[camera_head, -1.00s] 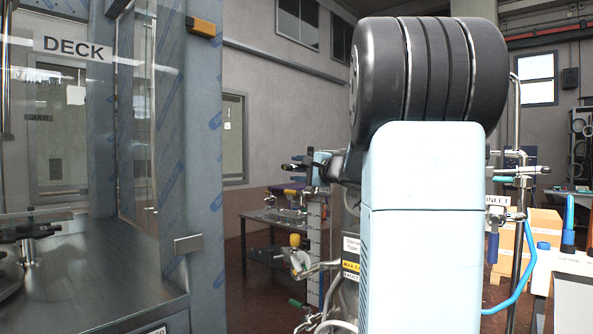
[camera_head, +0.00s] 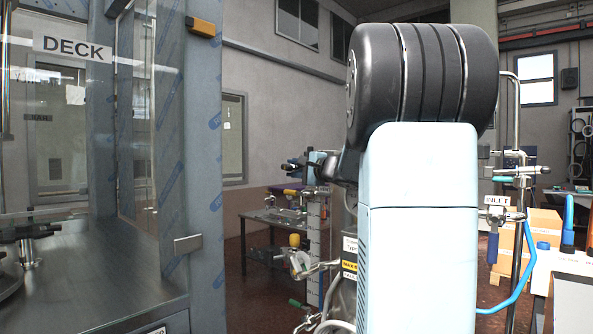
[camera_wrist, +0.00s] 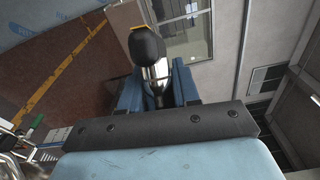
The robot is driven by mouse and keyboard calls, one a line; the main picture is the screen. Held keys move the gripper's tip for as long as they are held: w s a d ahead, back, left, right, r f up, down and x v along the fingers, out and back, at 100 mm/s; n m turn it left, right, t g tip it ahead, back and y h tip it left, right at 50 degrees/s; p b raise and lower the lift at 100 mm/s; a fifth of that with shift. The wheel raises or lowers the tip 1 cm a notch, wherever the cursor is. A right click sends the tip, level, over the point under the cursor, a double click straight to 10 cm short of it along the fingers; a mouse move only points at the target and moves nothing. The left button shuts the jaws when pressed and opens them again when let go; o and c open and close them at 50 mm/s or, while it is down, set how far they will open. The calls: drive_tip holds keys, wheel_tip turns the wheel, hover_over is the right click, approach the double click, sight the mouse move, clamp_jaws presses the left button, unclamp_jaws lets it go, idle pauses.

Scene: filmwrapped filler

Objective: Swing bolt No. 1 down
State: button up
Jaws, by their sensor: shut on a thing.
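In the wrist view, my gripper (camera_wrist: 158,88) has its two blue fingers closed around the metal shank of a bolt with a rounded black knob (camera_wrist: 147,45). The knob sticks out past the fingertips. No number shows on it, so I cannot tell from the frames whether it is bolt No. 1. What the bolt is fixed to is hidden. In the head view, the gripper (camera_head: 318,165) is small and partly hidden behind my own arm.
A glass-sided machine marked DECK (camera_head: 73,48) stands at the left, its grey post (camera_head: 203,150) close by. A steel vessel with valves and hoses (camera_head: 345,290) is below my gripper. A blue hose (camera_head: 520,280) and cardboard boxes (camera_head: 545,222) are at the right.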

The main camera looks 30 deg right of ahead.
drive_tip(key=shift+f, duration=0.15)
clamp_jaws()
drive_tip(key=shift+r+m, duration=0.5)
drive_tip(key=o, duration=0.9)
unclamp_jaws()
drive_tip(key=shift+r, duration=0.1)
drive_tip(key=shift+s, duration=0.15)
drive_tip(key=v, duration=1.3)
drive_tip(key=shift+s+d+f, duration=0.2)
drive_tip(key=shift+s+f, duration=0.05)
drive_tip(key=shift+f, duration=0.05)
